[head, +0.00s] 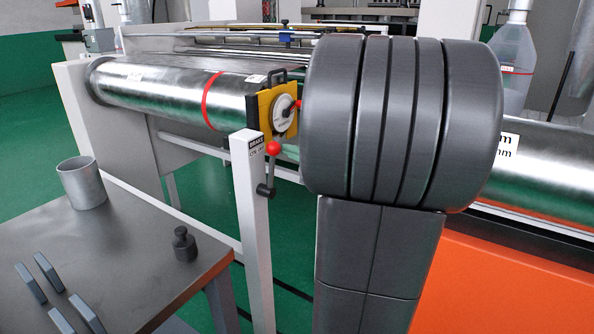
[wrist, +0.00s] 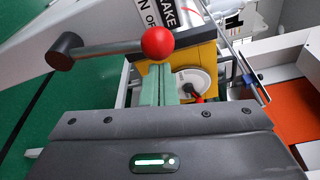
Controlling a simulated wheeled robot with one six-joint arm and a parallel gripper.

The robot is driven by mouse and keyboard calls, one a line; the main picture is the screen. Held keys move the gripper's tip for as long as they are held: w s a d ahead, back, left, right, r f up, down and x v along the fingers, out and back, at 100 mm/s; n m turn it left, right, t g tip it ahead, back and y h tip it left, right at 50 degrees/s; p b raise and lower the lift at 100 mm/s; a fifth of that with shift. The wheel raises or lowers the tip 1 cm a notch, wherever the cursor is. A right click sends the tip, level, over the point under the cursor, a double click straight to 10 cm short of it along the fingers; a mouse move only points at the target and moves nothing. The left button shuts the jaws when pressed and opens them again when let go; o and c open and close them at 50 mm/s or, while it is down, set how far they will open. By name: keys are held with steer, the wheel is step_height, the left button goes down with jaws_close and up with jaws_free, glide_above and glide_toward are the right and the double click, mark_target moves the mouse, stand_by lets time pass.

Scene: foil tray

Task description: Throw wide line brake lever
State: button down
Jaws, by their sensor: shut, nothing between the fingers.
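The brake lever stands on a white post (head: 251,205) in the head view, its red ball (head: 273,147) at the upper end and its dark pivot (head: 265,190) below, the rod nearly upright. A label (head: 256,146) sits at the post's top. In the wrist view the ball (wrist: 158,43) is just beyond the tips of my gripper (wrist: 156,70), and the rod runs left to the pivot (wrist: 63,52). My gripper's fingers are together and empty; I cannot tell whether they touch the ball.
A yellow plate with a white dial (head: 284,115) and a red-knobbed handle is close behind the lever, at the end of a steel roller (head: 160,90). A grey table (head: 130,240) holds a metal cup (head: 82,184), a dark weight (head: 185,246) and several bars.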

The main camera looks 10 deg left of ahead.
mark_target(273, 163)
steer(key=s+a+n+b, duration=0.2)
steer(key=s+a+b, duration=0.1)
steer(key=s+b, duration=0.5)
steer(key=shift+f+n+t, duration=0.15)
steer(key=shift+n+t, duration=0.15)
steer(key=shift+n, duration=0.1)
steer(key=shift+s, duration=0.1)
stand_by(0.5)
